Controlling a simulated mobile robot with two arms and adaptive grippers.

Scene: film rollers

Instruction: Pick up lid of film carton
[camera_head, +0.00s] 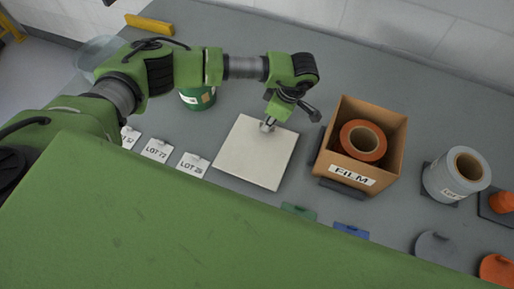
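The film carton (390,131) is an open brown box labelled FILM, with an orange roll (350,134) standing inside. A flat, pale square panel (250,160), which looks like the carton's lid, lies on the grey table left of the carton. My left gripper (268,123) is over the upper part of this panel, at a small grey piece there. The gripper's fingers are small and partly hidden, so I cannot tell whether they are open or shut, or whether they touch the panel. My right gripper is not in view.
A grey-white roll (447,181) stands right of the carton. White LOT cards (193,165) lie left of the panel. A green can (197,98) stands behind my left arm. Green (298,211) and blue (351,231) pieces lie in front. The table behind the carton is clear.

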